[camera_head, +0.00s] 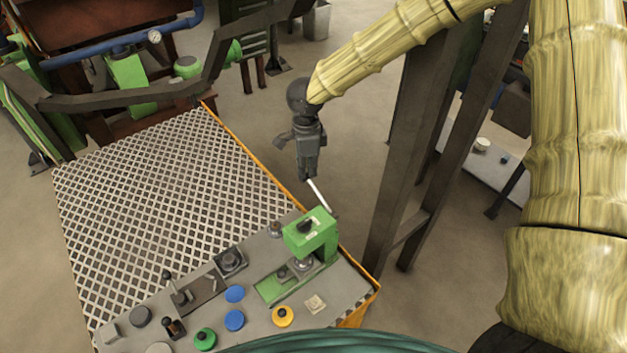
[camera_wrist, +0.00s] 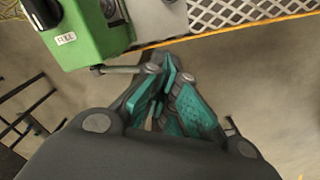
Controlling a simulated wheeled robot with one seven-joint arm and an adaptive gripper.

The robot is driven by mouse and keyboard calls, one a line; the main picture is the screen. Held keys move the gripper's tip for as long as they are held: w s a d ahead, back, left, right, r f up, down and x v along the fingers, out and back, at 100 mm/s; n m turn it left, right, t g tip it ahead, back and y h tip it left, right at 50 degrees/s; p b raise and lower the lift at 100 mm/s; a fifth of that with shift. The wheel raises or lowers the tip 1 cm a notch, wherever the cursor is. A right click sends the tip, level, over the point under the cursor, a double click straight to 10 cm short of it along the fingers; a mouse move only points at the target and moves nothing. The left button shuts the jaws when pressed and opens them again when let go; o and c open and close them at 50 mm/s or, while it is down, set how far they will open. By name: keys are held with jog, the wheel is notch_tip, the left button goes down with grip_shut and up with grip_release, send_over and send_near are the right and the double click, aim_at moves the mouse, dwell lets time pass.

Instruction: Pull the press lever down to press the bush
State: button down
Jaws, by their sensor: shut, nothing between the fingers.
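The green press (camera_head: 311,234) stands at the right end of the grey control desk, and its green body (camera_wrist: 88,32) fills the upper left of the wrist view. Its lever (camera_head: 317,193) is a pale thin rod slanting up from the press's far side towards my gripper. In the wrist view the lever (camera_wrist: 121,70) runs from the press to beside my fingers. My gripper (camera_head: 306,176) points down at the lever's upper end; its teal fingers (camera_wrist: 166,90) are shut and empty. I cannot tell whether they touch the lever. A small metal part, possibly the bush (camera_head: 301,264), sits under the press head.
The desk (camera_head: 262,248) also carries blue, green and yellow buttons and small levers. A grating platform (camera_head: 170,190) with an orange edge lies to the left. A dark steel post (camera_head: 412,150) stands right of my gripper. Open floor lies between the platform and the post.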

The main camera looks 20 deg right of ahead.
jog(key=shift+w+f+p, duration=0.25)
jog(key=shift+f+p, duration=0.35)
jog(key=shift+f, duration=0.15)
jog(key=shift+w+f+p, duration=0.25)
jog(key=shift+f+p, duration=0.35)
jog(key=shift+f, duration=0.1)
dwell(2.0)
jog(key=shift+w+f+p, duration=0.15)
jog(key=shift+f+p, duration=0.35)
jog(key=shift+f, duration=0.4)
dwell(1.1)
notch_tip(320, 180, up, 7)
jog(key=w+p, duration=0.1)
jog(key=p, duration=0.2)
jog(key=shift+w+a+r+p, duration=0.15)
jog(key=shift+w+p, duration=0.05)
jog(key=shift+p, duration=0.15)
dwell(0.5)
jog(key=shift+s+r, duration=0.15)
jog(key=shift+r, duration=2.25)
